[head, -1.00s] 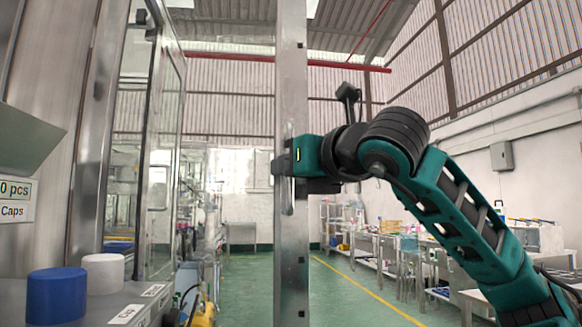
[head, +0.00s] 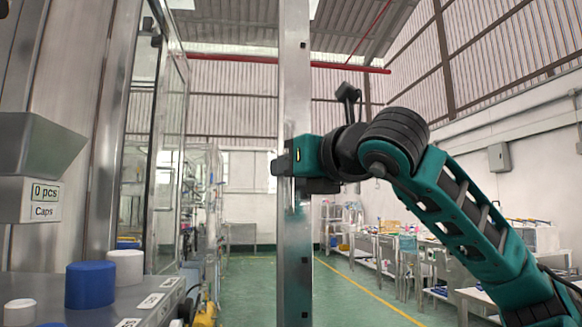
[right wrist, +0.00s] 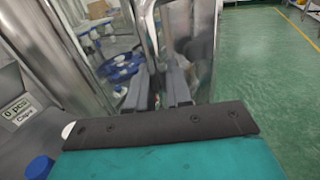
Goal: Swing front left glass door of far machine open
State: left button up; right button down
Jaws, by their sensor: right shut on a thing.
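The door (head: 296,90) of the machine shows in the head view as a tall metal frame seen almost edge-on, standing out over the aisle, so its glass hardly shows. My right gripper (head: 281,168) is at mid-height on this frame, shut on the door's handle; the handle itself is mostly hidden. In the right wrist view the two fingers of my right gripper (right wrist: 166,88) are at the metal door frame (right wrist: 202,45). My left gripper is not in view.
A metal counter (head: 135,290) at the left holds a blue cap (head: 90,285) and a white cap (head: 125,267). A bin labelled Caps (head: 35,150) juts out above it. Another glass panel (head: 168,150) stands behind. The green floor (head: 340,300) is open right of the door.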

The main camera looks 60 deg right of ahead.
jog(key=c, duration=1.2)
grip_release()
jog(key=b+v, duration=0.1)
jog(key=v, duration=1.2)
